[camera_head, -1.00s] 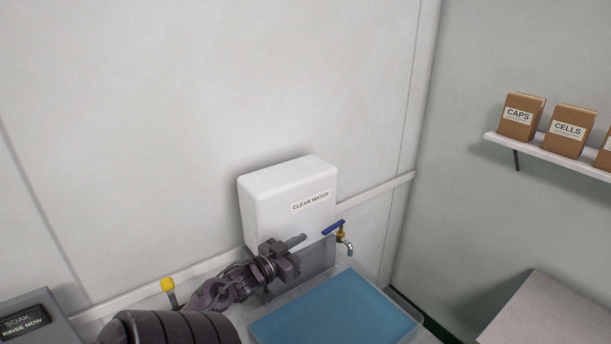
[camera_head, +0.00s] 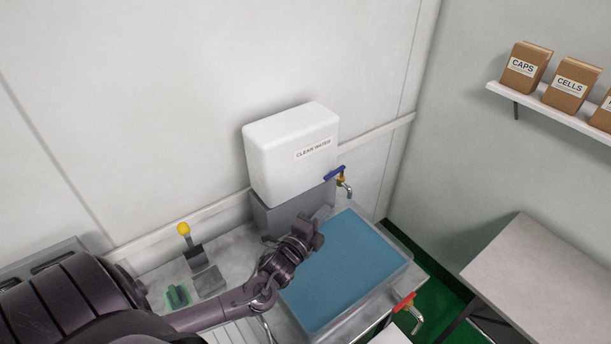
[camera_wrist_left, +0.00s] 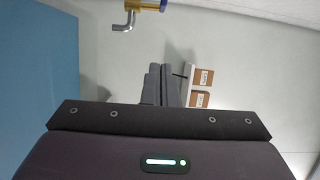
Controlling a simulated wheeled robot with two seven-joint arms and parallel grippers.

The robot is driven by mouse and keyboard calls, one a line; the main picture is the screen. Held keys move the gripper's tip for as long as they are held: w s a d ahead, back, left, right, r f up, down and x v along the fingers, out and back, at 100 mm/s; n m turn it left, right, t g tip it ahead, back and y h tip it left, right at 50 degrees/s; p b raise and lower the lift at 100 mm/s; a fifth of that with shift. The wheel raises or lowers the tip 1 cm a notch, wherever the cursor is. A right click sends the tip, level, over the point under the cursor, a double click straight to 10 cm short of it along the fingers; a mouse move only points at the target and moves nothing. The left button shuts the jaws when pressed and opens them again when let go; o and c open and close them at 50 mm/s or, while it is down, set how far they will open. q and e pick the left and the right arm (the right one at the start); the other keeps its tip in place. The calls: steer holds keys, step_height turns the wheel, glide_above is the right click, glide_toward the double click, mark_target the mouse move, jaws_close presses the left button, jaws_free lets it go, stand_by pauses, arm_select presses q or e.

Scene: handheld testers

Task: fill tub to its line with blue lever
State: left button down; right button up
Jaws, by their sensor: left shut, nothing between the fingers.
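The blue lever (camera_head: 335,173) sits on a brass tap with a metal spout (camera_head: 347,191), beside the white tank marked CLEAN WATER (camera_head: 290,155). The tap also shows at the top of the left wrist view (camera_wrist_left: 123,20). No stream shows at the spout. The clear tub (camera_head: 409,255) below holds a wide sheet of blue water (camera_head: 350,270); I cannot make out a line on it. My left gripper (camera_head: 321,226) is shut and empty over the tub's back left part, below and left of the lever, apart from it. Its fingers show in the left wrist view (camera_wrist_left: 160,85). My right gripper is not in view.
A red-lever tap (camera_head: 404,302) stands at the tub's front right. A yellow-knobbed lever (camera_head: 184,230) and a green item (camera_head: 176,295) are on the left counter. A grey table (camera_head: 545,270) and a shelf with boxes (camera_head: 570,85) are at the right.

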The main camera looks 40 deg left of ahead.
arm_select(q)
steer(key=w+a+b, duration=0.4)
steer(key=w+b, duration=0.3)
steer(key=w, duration=0.3)
steer(key=shift+w, duration=0.4)
